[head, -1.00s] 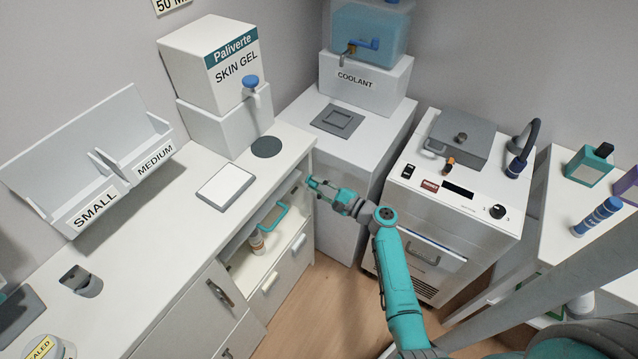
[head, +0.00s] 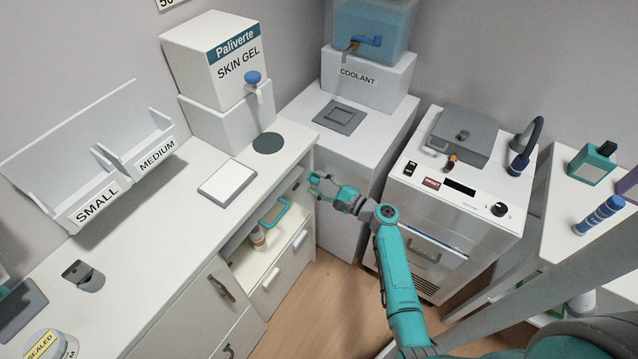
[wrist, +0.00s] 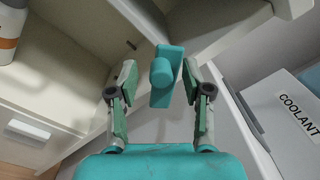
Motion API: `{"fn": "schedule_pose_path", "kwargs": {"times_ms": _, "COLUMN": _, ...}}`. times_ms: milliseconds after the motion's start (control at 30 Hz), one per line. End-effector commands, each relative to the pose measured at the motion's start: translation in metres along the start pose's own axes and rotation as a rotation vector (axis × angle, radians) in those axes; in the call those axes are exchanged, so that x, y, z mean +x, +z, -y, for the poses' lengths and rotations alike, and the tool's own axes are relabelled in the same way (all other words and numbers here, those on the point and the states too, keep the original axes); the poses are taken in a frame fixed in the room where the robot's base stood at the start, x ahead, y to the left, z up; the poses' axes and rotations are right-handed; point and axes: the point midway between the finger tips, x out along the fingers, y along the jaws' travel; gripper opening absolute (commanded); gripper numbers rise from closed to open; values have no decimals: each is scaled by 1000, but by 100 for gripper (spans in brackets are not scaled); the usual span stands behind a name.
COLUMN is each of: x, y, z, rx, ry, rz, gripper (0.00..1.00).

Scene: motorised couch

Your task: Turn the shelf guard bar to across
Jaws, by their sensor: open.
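The shelf guard bar appears to be the short teal bar (wrist: 170,88) with a round knob at the cabinet's front edge in the wrist view. It points roughly up and down in that picture, seen nearly end-on. I cannot make it out clearly in the head view. My gripper (head: 317,187) is open at the right end of the open cabinet shelf. In the wrist view its two fingers stand on either side of the bar and knob, with visible gaps. I cannot tell how deep the bar sits between them.
The open shelf (head: 243,258) holds a white-and-orange bottle (head: 258,238) and a teal-rimmed tray (head: 274,212). The white counter (head: 190,190) lies above it. The coolant cabinet (head: 345,165) stands close behind and right of my gripper. Open floor (head: 315,285) lies in front.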

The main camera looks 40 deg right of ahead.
Motion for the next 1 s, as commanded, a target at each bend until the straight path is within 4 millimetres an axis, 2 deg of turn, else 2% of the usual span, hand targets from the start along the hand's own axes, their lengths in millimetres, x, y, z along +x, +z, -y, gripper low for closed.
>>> {"fn": "schedule_pose_path", "kwargs": {"times_ms": 167, "x": -12, "y": -1, "z": 0, "rx": 0, "ry": -2, "rz": -3, "gripper": 49}}
{"fn": "schedule_pose_path", "kwargs": {"times_ms": 500, "x": -77, "y": -1, "z": 0, "rx": 1, "ry": -3, "rz": -5, "gripper": 49}}
{"fn": "schedule_pose_path", "kwargs": {"times_ms": 700, "x": -106, "y": -1, "z": 0, "rx": 1, "ry": -1, "rz": -3, "gripper": 49}}
{"fn": "schedule_pose_path", "kwargs": {"times_ms": 1000, "x": -120, "y": 0, "z": 0, "rx": 0, "ry": 0, "rz": 0, "gripper": 49}}
